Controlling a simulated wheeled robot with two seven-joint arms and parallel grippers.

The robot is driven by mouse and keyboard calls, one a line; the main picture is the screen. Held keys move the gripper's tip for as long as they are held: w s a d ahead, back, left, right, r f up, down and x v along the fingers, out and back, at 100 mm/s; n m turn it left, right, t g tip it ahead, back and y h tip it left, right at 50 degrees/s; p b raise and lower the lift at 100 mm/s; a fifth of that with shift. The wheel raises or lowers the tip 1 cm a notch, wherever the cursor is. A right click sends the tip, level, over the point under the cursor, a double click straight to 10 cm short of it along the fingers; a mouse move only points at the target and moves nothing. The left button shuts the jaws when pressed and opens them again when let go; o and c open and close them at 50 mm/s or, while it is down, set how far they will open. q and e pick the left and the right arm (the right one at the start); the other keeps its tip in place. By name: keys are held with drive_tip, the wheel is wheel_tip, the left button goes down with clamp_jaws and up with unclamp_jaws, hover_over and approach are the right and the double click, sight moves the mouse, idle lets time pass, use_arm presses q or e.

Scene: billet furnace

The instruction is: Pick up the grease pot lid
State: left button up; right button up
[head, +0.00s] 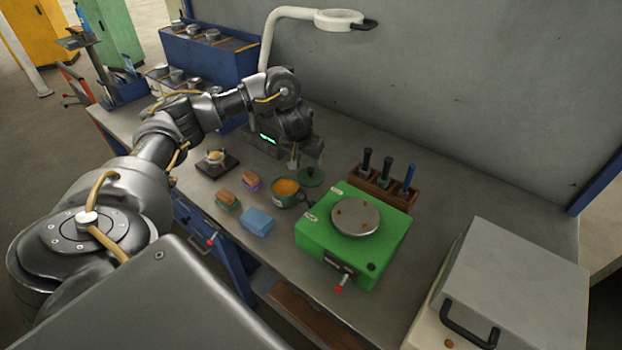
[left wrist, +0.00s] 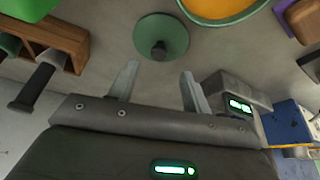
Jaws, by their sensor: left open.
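The grease pot lid (head: 311,179) is a round dark green disc lying flat on the bench, right of the pot. The left wrist view shows the lid (left wrist: 176,33) with a dark knob at its middle. The green grease pot (head: 281,199) stands uncovered, with orange grease inside. It is partly cut off in the left wrist view (left wrist: 257,14). My left gripper (head: 305,165) is open and empty, close behind the lid. In the left wrist view the fingertips (left wrist: 158,74) are apart, with the knob in line between them and a short way ahead. My right gripper is not in view.
A green box with a round metal plate (head: 355,216) stands right of the pot. A wooden rack (head: 378,190) holds dark- and blue-handled tools behind it. A blue block (head: 257,222) and two brushes (head: 228,200) (head: 251,180) lie left of the pot.

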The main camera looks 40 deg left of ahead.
sight(310, 169)
use_arm(q)
drive_tip(key=shift+d+f, duration=0.1)
drive_tip(key=shift+f, duration=0.2)
drive_tip(key=x, duration=0.3)
drive_tip(key=shift+f, duration=0.3)
drive_tip(key=shift+w+f, duration=0.2)
drive_tip(key=shift+f, duration=0.2)
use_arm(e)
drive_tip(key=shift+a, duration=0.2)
use_arm(q)
clamp_jaws()
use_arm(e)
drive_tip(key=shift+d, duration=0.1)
use_arm(q)
drive_tip(key=shift+r, duration=0.15)
